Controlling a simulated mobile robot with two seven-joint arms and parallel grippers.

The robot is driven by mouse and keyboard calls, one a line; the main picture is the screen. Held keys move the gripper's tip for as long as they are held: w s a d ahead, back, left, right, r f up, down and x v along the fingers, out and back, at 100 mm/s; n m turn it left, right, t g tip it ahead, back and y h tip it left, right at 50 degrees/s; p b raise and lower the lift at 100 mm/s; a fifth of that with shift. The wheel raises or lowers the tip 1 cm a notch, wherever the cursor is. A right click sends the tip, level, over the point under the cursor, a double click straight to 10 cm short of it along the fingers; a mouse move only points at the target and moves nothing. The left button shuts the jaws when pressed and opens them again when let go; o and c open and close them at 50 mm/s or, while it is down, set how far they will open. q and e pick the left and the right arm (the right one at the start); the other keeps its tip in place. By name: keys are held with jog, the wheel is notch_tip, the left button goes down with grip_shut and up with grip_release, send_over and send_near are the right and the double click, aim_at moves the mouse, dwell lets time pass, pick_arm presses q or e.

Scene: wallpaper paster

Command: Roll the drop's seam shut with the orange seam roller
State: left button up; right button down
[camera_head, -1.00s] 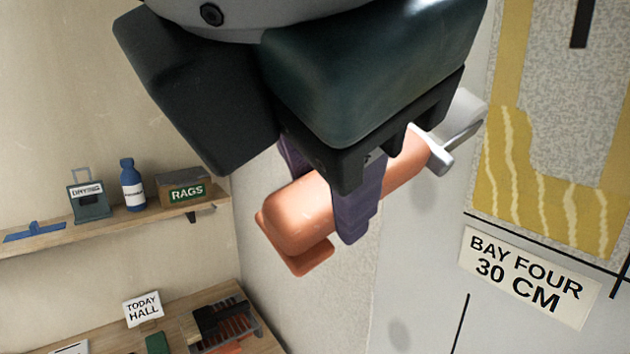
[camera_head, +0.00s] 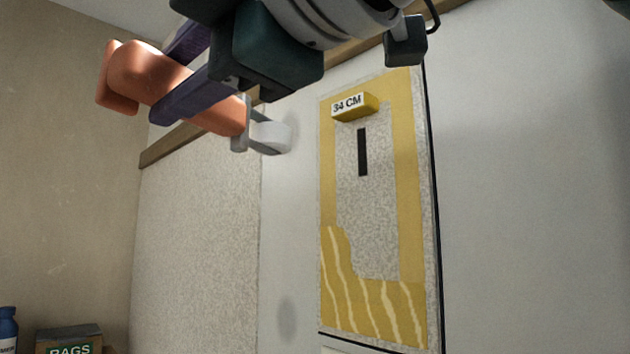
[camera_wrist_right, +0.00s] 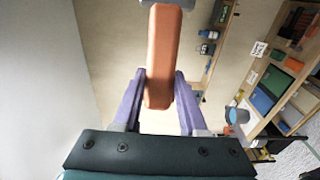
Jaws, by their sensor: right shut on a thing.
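My right gripper (camera_head: 188,68) is at the upper left of the head view, its purple fingers shut around the orange handle of the seam roller (camera_head: 145,75). The roller's pale wheel (camera_head: 272,137) points right, near the grey wall; I cannot tell whether it touches. In the right wrist view the orange handle (camera_wrist_right: 162,55) stands between the two fingers (camera_wrist_right: 158,100). A speckled paper strip (camera_head: 200,230) hangs left of the bare grey wall, with a straight vertical edge. A speckled panel with a yellow border (camera_head: 372,220) hangs to the right. My left gripper is not in view.
A yellow "34 CM" block (camera_head: 354,107) and a black bar (camera_head: 362,152) are on the panel. A wooden rail (camera_head: 180,140) runs along the wall top. A RAGS box (camera_head: 68,340) is at lower left. In the wrist view, shelves (camera_wrist_right: 265,85) hold several items.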

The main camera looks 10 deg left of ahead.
aim_at(246, 121)
jog(key=w+d+p, duration=0.1)
jog(key=w+d, duration=0.1)
jog(key=w+d+p, duration=0.1)
jog(key=w, duration=0.2)
jog(key=shift+d+p, duration=0.35)
jog(key=shift+d, duration=0.05)
jog(key=shift+w+d, duration=0.1)
jog(key=shift+d, duration=0.05)
jog(key=shift+w+d, duration=0.15)
jog(key=shift+w, duration=0.1)
dwell(0.8)
jog(key=shift+w+d, duration=0.3)
jog(key=shift+w, duration=0.1)
dwell(0.4)
jog(key=shift+w+d, duration=0.35)
jog(key=shift+w, duration=0.05)
dwell(0.8)
dwell(0.3)
